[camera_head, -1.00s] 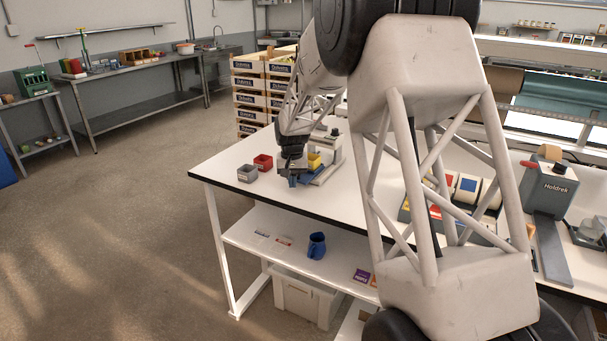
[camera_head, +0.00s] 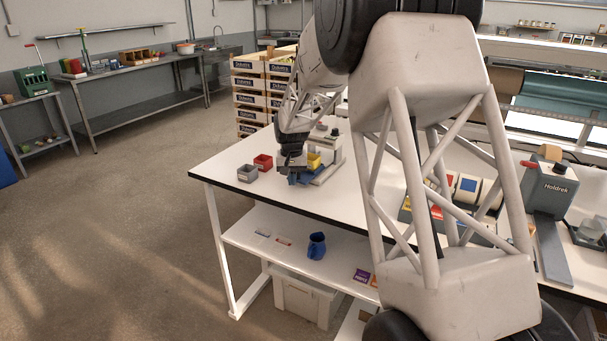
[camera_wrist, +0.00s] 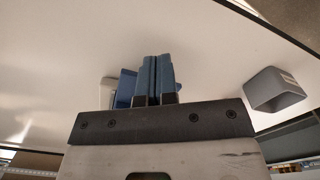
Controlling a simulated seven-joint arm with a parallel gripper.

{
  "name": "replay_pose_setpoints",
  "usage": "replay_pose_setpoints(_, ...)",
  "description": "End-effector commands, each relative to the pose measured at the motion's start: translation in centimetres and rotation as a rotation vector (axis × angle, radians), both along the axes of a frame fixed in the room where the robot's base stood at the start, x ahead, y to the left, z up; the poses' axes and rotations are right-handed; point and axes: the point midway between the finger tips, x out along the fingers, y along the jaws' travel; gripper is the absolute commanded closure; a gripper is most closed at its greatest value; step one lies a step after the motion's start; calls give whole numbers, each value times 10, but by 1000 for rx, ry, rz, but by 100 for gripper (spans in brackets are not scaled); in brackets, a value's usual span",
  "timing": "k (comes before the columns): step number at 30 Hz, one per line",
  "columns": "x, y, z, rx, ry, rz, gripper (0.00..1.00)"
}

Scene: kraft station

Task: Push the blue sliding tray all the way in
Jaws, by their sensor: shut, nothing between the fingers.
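The blue sliding tray (camera_head: 309,179) is low at the front of a small light-grey device with a black knob (camera_head: 335,133) on the white table. A yellow block (camera_head: 314,160) sits above the tray. My gripper (camera_head: 294,179) is shut and empty, low beside the tray's left end. In the wrist view, my gripper (camera_wrist: 154,60) has its two blue fingers together. Part of the blue tray (camera_wrist: 126,88) shows just left of them, partly behind my gripper. I cannot tell whether the fingers touch the tray or how far out it is.
A grey bin (camera_head: 247,173) and a red bin (camera_head: 263,162) stand left of my gripper; the grey bin (camera_wrist: 274,90) is at right in the wrist view. The front of the white table (camera_head: 290,205) is clear. Colored rolls (camera_head: 467,187) stand further right.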

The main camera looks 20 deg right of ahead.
Motion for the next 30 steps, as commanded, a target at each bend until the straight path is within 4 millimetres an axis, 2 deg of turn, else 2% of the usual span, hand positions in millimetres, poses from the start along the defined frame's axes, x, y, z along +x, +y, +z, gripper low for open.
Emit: replay_pose_setpoints(30,7,-7,1,0,-1,-1,100)
